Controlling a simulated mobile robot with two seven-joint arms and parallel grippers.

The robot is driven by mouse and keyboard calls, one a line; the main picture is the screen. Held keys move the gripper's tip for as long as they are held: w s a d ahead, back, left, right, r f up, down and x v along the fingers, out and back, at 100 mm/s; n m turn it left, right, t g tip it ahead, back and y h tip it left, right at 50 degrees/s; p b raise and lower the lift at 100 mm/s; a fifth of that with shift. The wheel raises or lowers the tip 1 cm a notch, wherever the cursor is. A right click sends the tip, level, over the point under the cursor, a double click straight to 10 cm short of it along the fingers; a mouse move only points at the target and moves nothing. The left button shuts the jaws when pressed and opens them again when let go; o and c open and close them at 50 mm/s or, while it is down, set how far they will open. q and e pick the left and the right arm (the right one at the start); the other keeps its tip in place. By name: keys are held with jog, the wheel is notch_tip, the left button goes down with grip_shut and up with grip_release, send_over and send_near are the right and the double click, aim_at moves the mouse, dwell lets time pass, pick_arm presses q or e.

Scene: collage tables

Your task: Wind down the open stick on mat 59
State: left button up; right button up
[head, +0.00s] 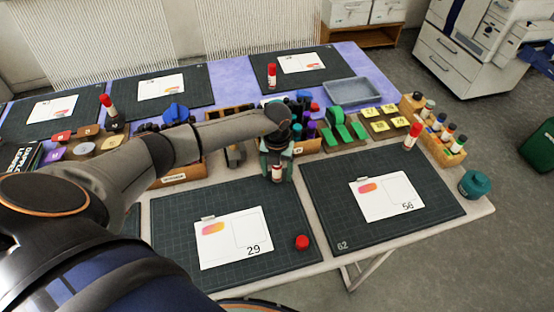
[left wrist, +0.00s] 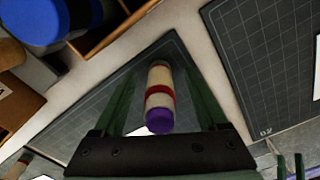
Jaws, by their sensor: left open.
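The open stick (head: 277,172) stands near the back right of the near left mat (head: 175,235); that mat's number is hidden. In the left wrist view the stick (left wrist: 159,92) is cream with a red band and a bare purple end facing the camera. My left gripper (head: 277,155) is open, with its green fingers on either side of the stick (left wrist: 160,105); gaps show on both sides. A red cap (head: 302,242) lies loose at the mat's front right. Two green prongs (left wrist: 290,167) at the lower right of the wrist view may be my right gripper.
A card marked 29 (head: 234,240) lies on the same mat. Mat 62 (head: 440,210) with another card is at right. Behind stand wooden trays, stamps (head: 340,128) and a red-capped stick (head: 412,135). A teal jar (head: 474,184) stands at the right edge.

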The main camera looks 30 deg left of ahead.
pick_arm(q)
jog(key=m+b, duration=0.3)
jog(key=m, duration=0.4)
jog(key=shift+f, duration=0.2)
jog(key=m+b, duration=0.1)
jog(key=m, duration=0.2)
jog(key=shift+r+m, duration=0.2)
jog(key=shift+m, duration=0.6)
